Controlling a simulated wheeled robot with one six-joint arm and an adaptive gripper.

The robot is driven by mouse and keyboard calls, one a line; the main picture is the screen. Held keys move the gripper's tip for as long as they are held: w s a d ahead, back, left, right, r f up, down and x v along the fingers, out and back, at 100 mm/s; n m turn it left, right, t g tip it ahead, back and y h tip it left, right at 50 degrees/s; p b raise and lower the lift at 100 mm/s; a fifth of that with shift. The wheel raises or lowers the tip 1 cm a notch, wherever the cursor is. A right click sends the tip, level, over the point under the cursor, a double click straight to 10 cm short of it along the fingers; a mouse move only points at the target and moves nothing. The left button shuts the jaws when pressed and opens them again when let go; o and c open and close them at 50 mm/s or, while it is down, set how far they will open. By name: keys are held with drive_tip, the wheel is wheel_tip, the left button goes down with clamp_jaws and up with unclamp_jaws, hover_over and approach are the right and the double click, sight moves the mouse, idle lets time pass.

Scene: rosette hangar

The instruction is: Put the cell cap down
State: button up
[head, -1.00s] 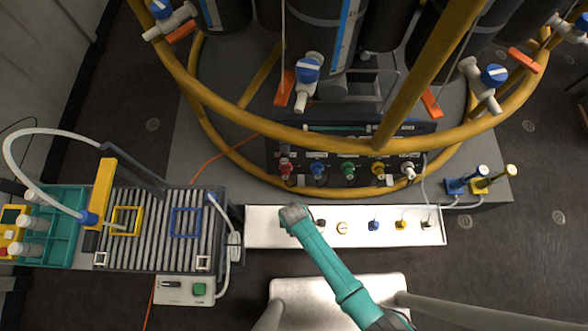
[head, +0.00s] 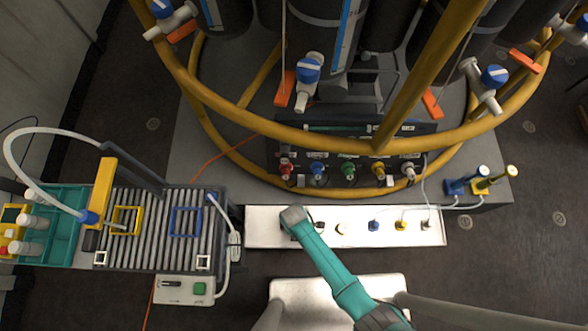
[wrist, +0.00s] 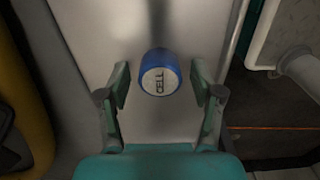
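The cell cap (wrist: 158,72) is a blue round cap with a pale top marked CELL, seen in the wrist view. It is between and slightly beyond the two fingertips of my gripper (wrist: 159,84). The fingers are spread, with a visible gap on each side of the cap. Behind the cap is the pale surface of the white tray (wrist: 105,25); I cannot tell whether the cap touches it. In the head view my arm's end is over the left part of the white tray (head: 262,238), and it hides the cap and the fingers.
Several small caps stand on the tray to the right of my arm, among them a blue one (head: 374,226) and a yellow one (head: 400,226). A yellow rail (head: 290,142) curves above the tray. A ribbed rack (head: 155,250) is at the left.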

wheel_tip(320, 180, up, 12)
drive_tip(key=shift+r, duration=0.15)
idle(0.7)
drive_tip(key=s+d+r+m+t+y, duration=0.2)
drive_tip(key=s+d+r+m+t, duration=0.55)
drive_tip(key=d, duration=0.45)
drive_tip(key=s+d+r+m+t, duration=0.2)
drive_tip(key=s+r+m, duration=0.1)
drive_tip(key=r, duration=0.7)
drive_tip(key=s+d+r+m+t+h, duration=0.1)
drive_tip(key=s+d+r+m+t, duration=0.1)
drive_tip(key=r, duration=0.7)
drive_tip(key=s+d+r+m+t+h, duration=0.1)
drive_tip(key=s+r+m+t, duration=0.2)
drive_tip(key=r, duration=0.7)
drive_tip(key=shift+s+d+r+m, duration=0.4)
drive_tip(key=shift+s+m, duration=0.3)
drive_tip(key=shift+m, duration=0.35)
